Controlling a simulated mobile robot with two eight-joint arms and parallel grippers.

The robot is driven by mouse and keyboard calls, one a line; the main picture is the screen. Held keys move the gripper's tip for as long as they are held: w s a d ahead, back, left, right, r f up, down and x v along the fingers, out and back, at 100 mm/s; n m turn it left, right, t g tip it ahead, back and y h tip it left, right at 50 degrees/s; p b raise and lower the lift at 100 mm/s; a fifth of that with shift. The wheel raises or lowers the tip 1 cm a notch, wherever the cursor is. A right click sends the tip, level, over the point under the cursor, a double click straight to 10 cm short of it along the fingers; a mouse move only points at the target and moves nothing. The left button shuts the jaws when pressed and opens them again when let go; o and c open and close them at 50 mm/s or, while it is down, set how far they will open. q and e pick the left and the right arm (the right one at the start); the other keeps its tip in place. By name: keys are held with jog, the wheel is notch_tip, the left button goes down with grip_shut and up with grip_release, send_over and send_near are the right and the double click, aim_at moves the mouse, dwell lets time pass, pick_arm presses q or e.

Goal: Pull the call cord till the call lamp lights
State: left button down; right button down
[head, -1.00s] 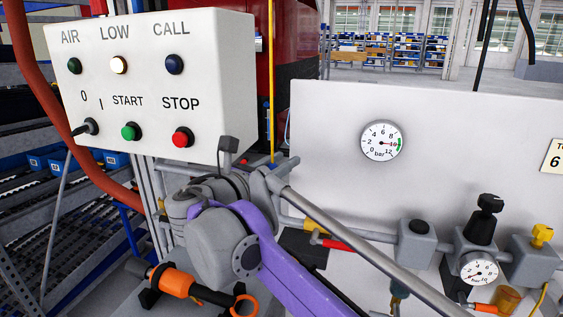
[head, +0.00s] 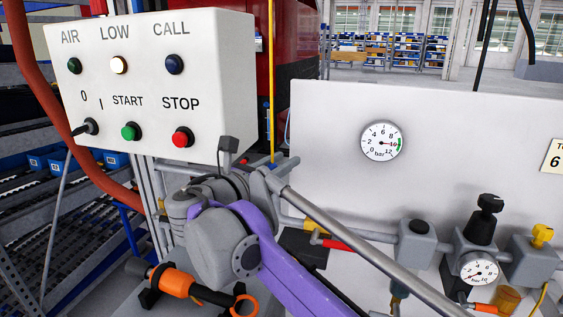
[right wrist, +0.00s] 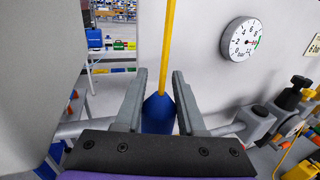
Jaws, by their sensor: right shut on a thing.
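The yellow call cord (head: 271,70) hangs straight down beside the white control box. Its blue handle (right wrist: 158,112) sits between the fingers of my right gripper (right wrist: 159,92) in the right wrist view, and the gripper is shut on it. In the head view the right gripper (head: 272,170) is at the cord's lower end, partly hidden by my own arm. The call lamp (head: 174,64) under the word CALL is dark blue and unlit. My left gripper is not in view.
The LOW lamp (head: 119,64) glows warm white; the AIR lamp (head: 74,66) is dark green. The control box (head: 215,100) stands close on the left. A grey panel with a pressure gauge (head: 382,142) is to the right, with valves and pipes below. An orange-handled tool (head: 172,281) lies at the front.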

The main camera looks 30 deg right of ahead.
notch_tip(320, 180, down, 4)
jog(key=shift+r+b, duration=0.15)
jog(key=shift+b, duration=0.5)
jog(key=shift+c, duration=2.3)
grip_release()
jog(key=shift+r, duration=0.1)
jog(key=v, duration=1.1)
jog(key=shift+d, duration=0.1)
